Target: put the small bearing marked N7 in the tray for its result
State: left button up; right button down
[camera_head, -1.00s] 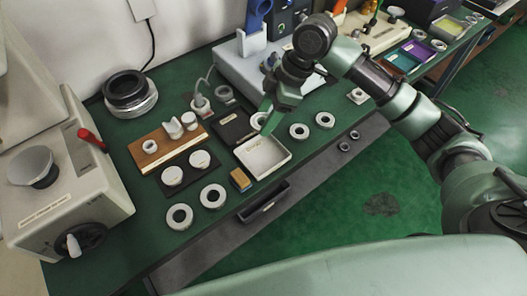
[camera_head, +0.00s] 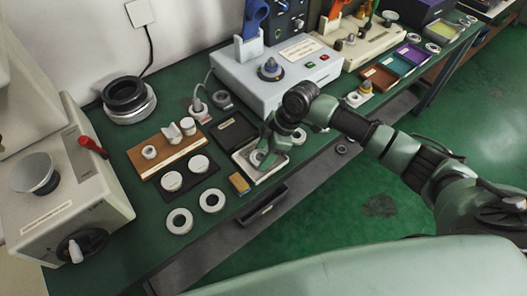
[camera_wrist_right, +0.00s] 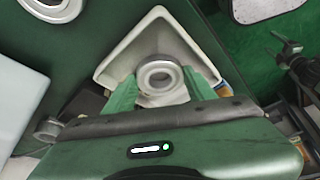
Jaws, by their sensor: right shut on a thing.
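My right gripper (camera_head: 262,154) reaches down at the white tray (camera_head: 236,155), its arm coming from the right. In the right wrist view its green fingers (camera_wrist_right: 161,90) are shut on a small metal bearing ring (camera_wrist_right: 160,66). The ring lies flat between the fingertips, inside the outline of the white tray (camera_wrist_right: 117,66). I cannot tell whether it touches the tray floor. No N7 mark is legible on it. In the head view the ring (camera_head: 257,157) is partly hidden by the gripper. My left gripper is not in view.
A dark tray (camera_head: 233,132) adjoins the white one. Two rings (camera_head: 179,221) (camera_head: 212,200) and a yellow-brown block (camera_head: 239,183) lie nearby. A grey instrument (camera_head: 285,83) stands behind. Orange (camera_head: 378,77), teal (camera_head: 396,64) and purple (camera_head: 411,53) trays lie further right.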

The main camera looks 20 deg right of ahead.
jog(key=c, duration=0.5)
grip_release()
jog(key=shift+f, duration=0.1)
jog(key=b+v, duration=0.1)
jog(key=v, duration=1.1)
jog(key=shift+s+d, duration=0.1)
jog(key=shift+s, duration=0.05)
